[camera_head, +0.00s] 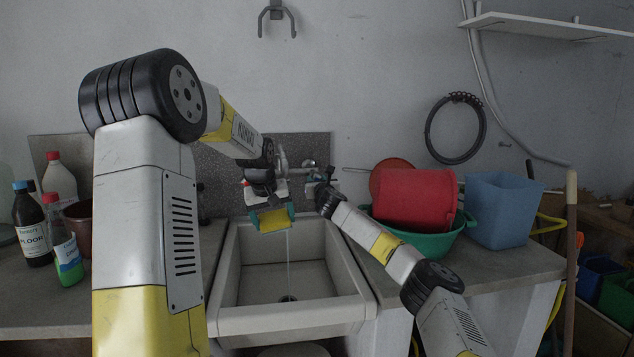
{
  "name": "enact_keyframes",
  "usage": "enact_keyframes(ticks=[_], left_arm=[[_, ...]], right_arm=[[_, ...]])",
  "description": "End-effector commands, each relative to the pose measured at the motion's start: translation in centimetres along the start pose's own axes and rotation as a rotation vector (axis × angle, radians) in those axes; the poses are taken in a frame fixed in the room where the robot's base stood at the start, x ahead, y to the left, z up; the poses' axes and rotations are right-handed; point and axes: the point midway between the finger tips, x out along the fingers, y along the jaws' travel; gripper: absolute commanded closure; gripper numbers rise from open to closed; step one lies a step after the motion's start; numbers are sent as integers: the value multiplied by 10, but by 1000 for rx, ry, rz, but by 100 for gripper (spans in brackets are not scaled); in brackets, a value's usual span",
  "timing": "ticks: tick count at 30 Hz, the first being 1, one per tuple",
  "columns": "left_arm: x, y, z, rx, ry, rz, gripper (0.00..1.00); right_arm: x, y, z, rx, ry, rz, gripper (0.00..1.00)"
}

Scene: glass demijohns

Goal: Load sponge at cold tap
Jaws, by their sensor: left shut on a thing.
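My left gripper (272,211) is shut on a yellow sponge (274,221), with a teal piece at each side of it. It holds the sponge above the back part of the pale sink (228,285). A thin stream of water (288,262) falls below the sponge to the drain (288,298). The tap (309,164) is on the wall behind, partly hidden by my arms. My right gripper (322,180) is at the tap's right side, close to its handle. Its fingers are too small and dark to tell open from shut, or whether they touch the handle.
Right of the sink, a green basin (425,240) holds a red container (415,198); a blue bin (498,210) stands beside it. Bottles, including a dark one (31,225), and a brown pot (78,228) stand on the left counter. The sink basin is otherwise clear.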

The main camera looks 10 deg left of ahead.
Motion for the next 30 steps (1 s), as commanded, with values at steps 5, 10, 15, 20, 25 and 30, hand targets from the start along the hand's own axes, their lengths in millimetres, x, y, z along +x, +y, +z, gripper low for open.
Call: enact_keyframes(ticks=[5,10,15,20,25,30], left_arm=[[0,0,0,0,0,0,51],[0,0,0,0,0,0,51],[0,0,0,0,0,0,51],[0,0,0,0,0,0,51],[0,0,0,0,0,0,51],[0,0,0,0,0,0,51]], right_arm=[[0,0,0,3,0,-1,100],[0,0,0,100,0,-1,100],[0,0,0,251,0,-1,100],[0,0,0,298,0,-1,100],[0,0,0,297,0,-1,47],[0,0,0,296,0,-1,40]])
